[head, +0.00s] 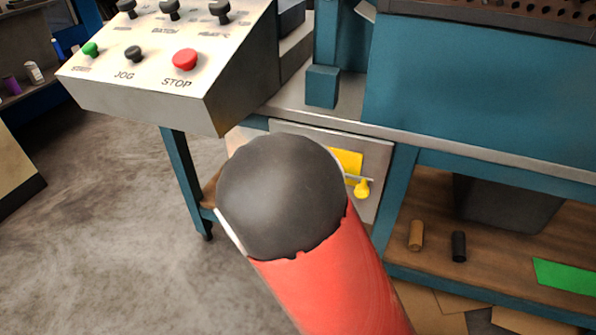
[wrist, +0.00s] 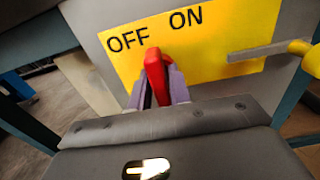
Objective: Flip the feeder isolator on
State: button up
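The feeder isolator's yellow plate (wrist: 215,38) is marked OFF on the left and ON on the right. A red lever (wrist: 154,68) stands in front of the plate, its top beside the end of the word OFF. My gripper (wrist: 160,88) has one finger on each side of the red lever and appears shut on it. In the head view, part of the yellow plate (head: 346,160) shows on a pale panel under the machine table. My arm hides the lever and my gripper there.
A grey bar with a yellow knob (wrist: 308,56) sticks out at the plate's right; the knob (head: 362,188) also shows in the head view. A control box (head: 160,60) with a red STOP button overhangs at upper left. A shelf (head: 440,275) lies at right.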

jog(key=o, duration=0.3)
jog(key=shift+s, duration=0.1)
jog(key=v, duration=0.7)
jog(key=shift+s+a, duration=0.15)
jog(key=shift+s, duration=0.15)
